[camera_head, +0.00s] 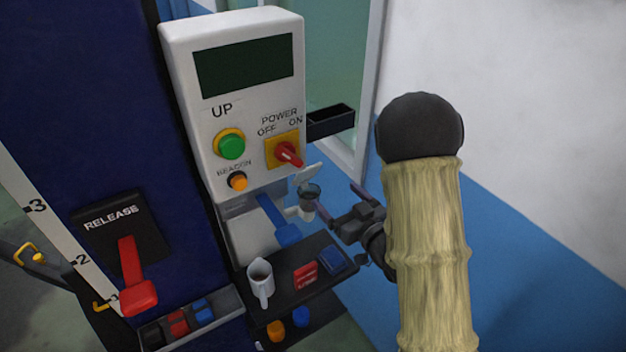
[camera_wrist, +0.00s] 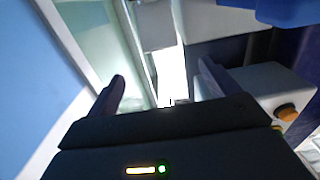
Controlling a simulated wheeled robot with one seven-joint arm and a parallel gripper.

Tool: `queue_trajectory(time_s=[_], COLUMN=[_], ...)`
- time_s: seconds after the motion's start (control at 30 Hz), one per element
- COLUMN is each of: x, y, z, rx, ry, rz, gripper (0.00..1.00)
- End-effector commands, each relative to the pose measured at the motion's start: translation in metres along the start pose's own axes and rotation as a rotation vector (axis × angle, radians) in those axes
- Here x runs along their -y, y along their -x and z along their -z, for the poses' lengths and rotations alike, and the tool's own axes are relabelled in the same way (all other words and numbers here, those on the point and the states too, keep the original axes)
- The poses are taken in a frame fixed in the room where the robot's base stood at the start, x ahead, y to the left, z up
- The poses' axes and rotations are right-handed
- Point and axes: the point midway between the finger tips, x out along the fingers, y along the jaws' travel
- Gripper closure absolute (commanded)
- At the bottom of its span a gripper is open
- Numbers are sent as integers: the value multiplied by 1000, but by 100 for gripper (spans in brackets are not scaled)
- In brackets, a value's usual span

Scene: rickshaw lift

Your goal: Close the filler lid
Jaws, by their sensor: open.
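The filler (camera_head: 307,193) is a small dark-rimmed opening on a whitish neck, low on the right side of the control box in the head view. What looks like its pale lid (camera_head: 308,173) stands raised above the opening. My gripper (camera_head: 336,199) is just right of the filler, its two dark fingers spread and pointing toward the upper left. One finger is close to the filler's side; I cannot tell if they touch. In the wrist view my gripper (camera_wrist: 161,78) is open with nothing between the fingers. I cannot make out the lid clearly there.
The white control box (camera_head: 240,95) with buttons and a red power switch is at upper left. A blue lever (camera_head: 278,220) is beside the filler. Blue floor at right is clear.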

Motion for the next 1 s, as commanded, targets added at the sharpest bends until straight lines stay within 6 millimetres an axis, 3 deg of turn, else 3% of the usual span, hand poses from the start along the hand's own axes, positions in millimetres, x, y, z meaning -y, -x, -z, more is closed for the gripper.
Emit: queue_trajectory(time_s=[0.17, 0.7, 1.0], x=[0, 1, 0], y=[-4, -93, -117], z=[0, 4, 1], rx=[-3, -3, -2], ry=[-3, -2, -3], rz=[-4, -2, -5], gripper=[13, 13, 13])
